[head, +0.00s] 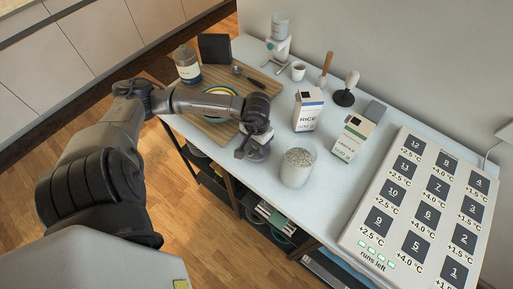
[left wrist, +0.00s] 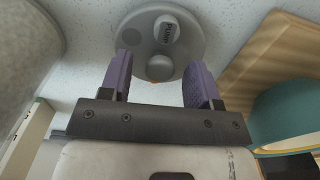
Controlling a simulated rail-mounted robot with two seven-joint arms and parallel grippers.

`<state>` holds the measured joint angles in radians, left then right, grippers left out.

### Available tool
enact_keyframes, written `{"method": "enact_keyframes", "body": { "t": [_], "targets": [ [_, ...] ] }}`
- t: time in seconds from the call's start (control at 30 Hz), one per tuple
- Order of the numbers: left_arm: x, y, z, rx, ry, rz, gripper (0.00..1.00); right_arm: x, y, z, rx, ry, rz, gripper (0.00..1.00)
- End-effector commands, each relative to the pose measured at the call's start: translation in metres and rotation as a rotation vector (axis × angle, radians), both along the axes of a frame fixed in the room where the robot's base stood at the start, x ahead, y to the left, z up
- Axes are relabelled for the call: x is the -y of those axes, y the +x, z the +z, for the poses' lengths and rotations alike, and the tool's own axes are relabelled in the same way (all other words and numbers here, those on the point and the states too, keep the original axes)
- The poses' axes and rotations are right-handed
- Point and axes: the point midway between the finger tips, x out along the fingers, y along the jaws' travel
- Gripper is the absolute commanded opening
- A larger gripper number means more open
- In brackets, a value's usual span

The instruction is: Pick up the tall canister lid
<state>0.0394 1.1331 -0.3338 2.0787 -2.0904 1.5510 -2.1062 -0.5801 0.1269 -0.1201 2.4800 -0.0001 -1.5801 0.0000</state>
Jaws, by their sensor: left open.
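The tall canister (head: 297,173) stands open to the right of the lid, filled with pale grains. My right gripper is not in view.
A wooden board (head: 205,128) with plates and a bottle (head: 187,65) lies left. A rice carton (head: 308,110) and another carton (head: 353,138) stand behind the canister. A large numbered panel (head: 412,205) fills the right side. Open shelves are below the counter's front edge.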

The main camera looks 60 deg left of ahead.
Motion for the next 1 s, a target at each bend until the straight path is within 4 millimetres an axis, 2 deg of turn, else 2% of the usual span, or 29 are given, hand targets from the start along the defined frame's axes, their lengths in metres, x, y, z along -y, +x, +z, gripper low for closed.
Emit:
{"method": "enact_keyframes", "body": {
  "t": [0.23, 0.77, 1.0],
  "targets": [
    [0.0001, 0.0, -0.0005, 0.0, 0.0, 0.0, 0.55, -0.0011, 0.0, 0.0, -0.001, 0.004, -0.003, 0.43],
    [0.0001, 0.0, -0.0003, 0.0, 0.0, 0.0, 0.04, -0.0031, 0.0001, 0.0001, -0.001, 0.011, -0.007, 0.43],
    [0.0, 0.0002, 0.0011, 0.001, 0.0, 0.0, 0.03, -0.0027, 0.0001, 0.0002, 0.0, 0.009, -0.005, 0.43]
  ]
}}
